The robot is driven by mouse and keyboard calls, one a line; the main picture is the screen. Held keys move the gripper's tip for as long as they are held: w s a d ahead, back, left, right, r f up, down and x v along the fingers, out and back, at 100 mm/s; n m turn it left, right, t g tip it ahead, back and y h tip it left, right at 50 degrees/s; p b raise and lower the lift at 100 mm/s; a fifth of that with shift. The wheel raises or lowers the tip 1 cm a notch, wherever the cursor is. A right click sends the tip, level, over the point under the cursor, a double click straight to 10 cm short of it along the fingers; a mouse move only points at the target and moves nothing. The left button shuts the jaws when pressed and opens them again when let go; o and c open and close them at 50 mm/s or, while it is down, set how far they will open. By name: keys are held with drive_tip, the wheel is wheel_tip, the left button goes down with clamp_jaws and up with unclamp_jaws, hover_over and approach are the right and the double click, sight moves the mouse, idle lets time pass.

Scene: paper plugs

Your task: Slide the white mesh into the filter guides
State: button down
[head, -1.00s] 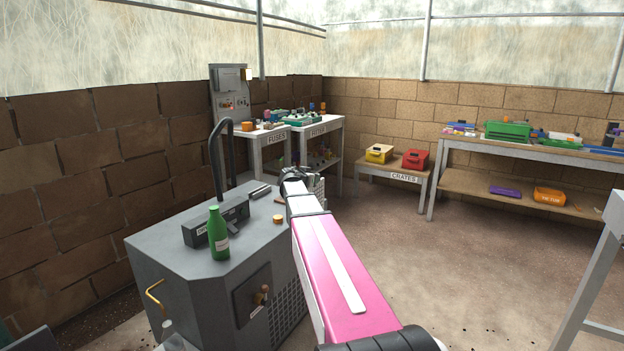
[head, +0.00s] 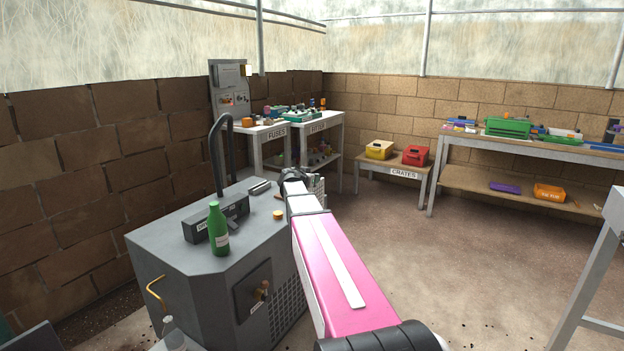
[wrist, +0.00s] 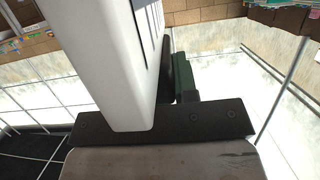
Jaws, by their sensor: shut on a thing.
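My gripper (head: 297,178) is at the far end of my pink arm, over the right back edge of the grey machine. It is shut on a pale gridded piece, the white mesh (head: 317,187), which sticks out to its right. The arm partly hides the mesh. In the wrist view a large white shape stands close in front of the camera, with dark slots along its right side; I cannot tell whether it is the mesh or a finger. The machine's side has a dark grille (head: 288,302). I cannot make out the filter guides.
On the grey machine (head: 165,255) stand a green bottle (head: 218,232), a dark labelled box (head: 197,228), a tall black handle (head: 217,150) and a small orange cap (head: 278,214). Labelled tables stand behind. A crates stand (head: 399,174) is at the back. Floor at right (head: 470,260) is clear.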

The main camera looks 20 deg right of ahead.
wheel_tip(320, 180, down, 7)
idle(7.1)
drive_tip(key=shift+r, duration=0.2)
idle(0.4)
